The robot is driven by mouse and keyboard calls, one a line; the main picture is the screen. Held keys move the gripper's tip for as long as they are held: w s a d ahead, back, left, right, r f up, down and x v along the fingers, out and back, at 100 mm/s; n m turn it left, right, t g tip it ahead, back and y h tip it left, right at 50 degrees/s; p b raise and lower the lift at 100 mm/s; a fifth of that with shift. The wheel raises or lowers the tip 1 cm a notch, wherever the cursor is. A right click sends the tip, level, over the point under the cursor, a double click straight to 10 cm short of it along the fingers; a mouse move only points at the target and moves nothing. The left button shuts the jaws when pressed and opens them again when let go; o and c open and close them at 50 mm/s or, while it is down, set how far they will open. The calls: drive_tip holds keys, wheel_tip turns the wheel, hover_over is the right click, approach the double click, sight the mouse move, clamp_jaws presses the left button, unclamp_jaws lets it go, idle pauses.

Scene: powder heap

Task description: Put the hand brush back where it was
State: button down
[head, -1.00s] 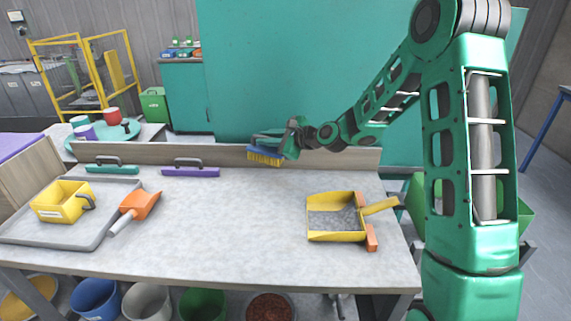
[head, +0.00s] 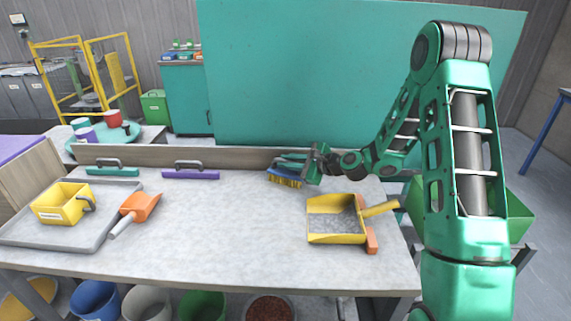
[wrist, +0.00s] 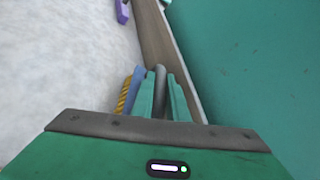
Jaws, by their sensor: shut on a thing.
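The hand brush (head: 285,179) has a blue body, yellow bristles and a dark handle. It is near the back edge of the table, bristles down, at or just above the tabletop; I cannot tell if they touch. My gripper (head: 292,162) is shut on its handle. In the wrist view my gripper (wrist: 160,95) has its fingers on both sides of the dark handle, with the blue body and yellow bristles (wrist: 127,92) to the left. A yellow dustpan (head: 337,238) with grey powder in it rests on the table to the right, in front of the brush.
An orange block (head: 371,240) lies by the dustpan. A purple tool (head: 190,174) and a green tool (head: 112,171) lie along the low back board (head: 230,154). The table's middle is clear.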

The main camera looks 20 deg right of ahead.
drive_tip(key=c, duration=1.7)
unclamp_jaws()
drive_tip(key=shift+c, duration=0.2)
drive_tip(key=shift+s, duration=0.1)
drive_tip(key=s+d+r+n+g+h, duration=0.2)
drive_tip(key=s+d+r+n+g, duration=0.1)
drive_tip(key=s, duration=1.3)
drive_tip(key=s+d+r+n+g+h, duration=0.3)
drive_tip(key=s+d+n, duration=0.4)
drive_tip(key=s, duration=1)
drive_tip(key=s+d+r+n+g+h, duration=0.2)
drive_tip(key=s+d+n+g, duration=0.3)
drive_tip(key=s, duration=1.2)
drive_tip(key=shift+d+r+g+h, duration=0.35)
drive_tip(key=shift+d+h, duration=0.25)
drive_tip(key=shift+d, duration=0.5)
